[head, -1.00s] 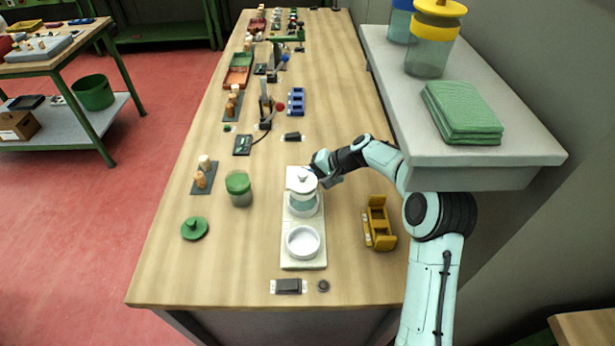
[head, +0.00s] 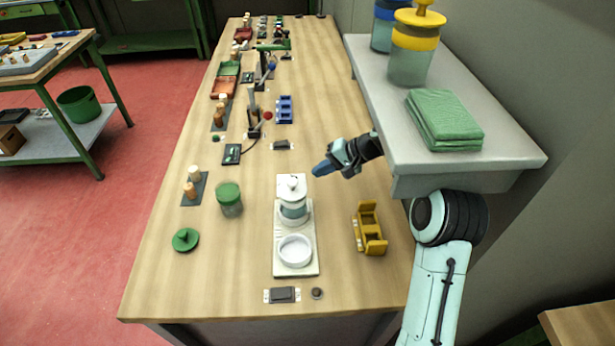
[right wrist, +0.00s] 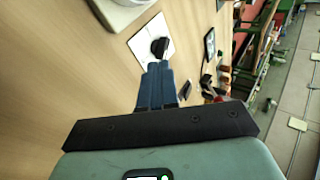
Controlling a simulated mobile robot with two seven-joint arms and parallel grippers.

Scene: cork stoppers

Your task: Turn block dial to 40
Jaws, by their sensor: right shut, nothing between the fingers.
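A white block (head: 281,262) lies on the near part of the bench. My right gripper (head: 320,170) has blue fingers, shut and empty, just right of the jar. In the right wrist view the fingertips (right wrist: 157,66) are close to the dial; I cannot tell whether they touch it. My left gripper is out of view.
A yellow holder (head: 370,230) stands right of the block. A green-lidded jar (head: 230,200) and a loose green lid (head: 185,240) stand to its left. A grey shelf (head: 440,160) with a folded green cloth (head: 445,120) overhangs the right side near my arm.

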